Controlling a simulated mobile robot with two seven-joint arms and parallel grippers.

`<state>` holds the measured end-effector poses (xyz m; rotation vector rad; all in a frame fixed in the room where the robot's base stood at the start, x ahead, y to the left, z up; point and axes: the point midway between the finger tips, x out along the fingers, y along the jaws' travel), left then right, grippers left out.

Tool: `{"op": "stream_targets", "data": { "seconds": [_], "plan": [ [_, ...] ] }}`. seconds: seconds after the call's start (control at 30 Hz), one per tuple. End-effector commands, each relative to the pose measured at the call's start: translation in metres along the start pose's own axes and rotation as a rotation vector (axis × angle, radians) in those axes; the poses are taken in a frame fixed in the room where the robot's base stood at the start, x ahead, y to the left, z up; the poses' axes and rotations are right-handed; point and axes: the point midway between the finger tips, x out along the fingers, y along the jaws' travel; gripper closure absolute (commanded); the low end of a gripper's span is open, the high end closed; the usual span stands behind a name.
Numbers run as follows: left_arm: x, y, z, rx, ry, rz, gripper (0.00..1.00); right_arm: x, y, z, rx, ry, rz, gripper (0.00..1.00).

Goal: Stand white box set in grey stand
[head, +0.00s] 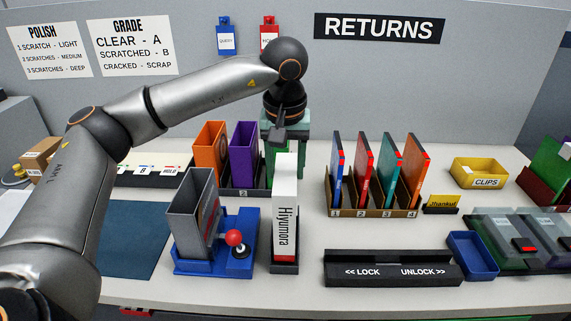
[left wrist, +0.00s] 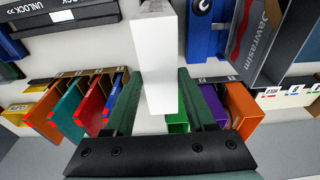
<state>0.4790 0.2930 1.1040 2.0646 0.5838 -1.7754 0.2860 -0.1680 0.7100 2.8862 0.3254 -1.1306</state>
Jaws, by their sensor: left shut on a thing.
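The white box set (head: 286,205), lettered "Hiyumora" with a red band low down, stands upright at the middle of the counter. Its lower end is in the dark grey stand (head: 284,267); whether it rests on the stand's floor is hidden. My left gripper (head: 284,138) reaches down from above and behind and is shut on the top part of the box. In the left wrist view the white box (left wrist: 157,70) sits between the two green fingers. My right gripper is not in view.
Left of the stand is a blue base (head: 252,226) with a grey bin (head: 187,215) and a red-knobbed lever (head: 234,238). Behind are orange (head: 209,140) and purple (head: 243,146) cases. A numbered rack (head: 374,207) and a black lock bar (head: 392,270) stand right.

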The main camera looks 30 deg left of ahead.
Motion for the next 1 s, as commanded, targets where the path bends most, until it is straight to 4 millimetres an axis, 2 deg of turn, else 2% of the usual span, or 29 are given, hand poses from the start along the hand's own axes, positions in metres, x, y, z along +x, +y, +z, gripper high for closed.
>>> {"op": "stream_targets", "data": {
  "seconds": [0.73, 1.0],
  "plan": [
    [0.03, 0.0, 0.004, 0.0, 0.001, 0.002, 1.0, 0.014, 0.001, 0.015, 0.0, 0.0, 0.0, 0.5],
    [0.032, 0.0, 0.005, 0.0, 0.002, 0.003, 1.0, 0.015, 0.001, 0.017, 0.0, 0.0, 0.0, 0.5]
  ]
}}
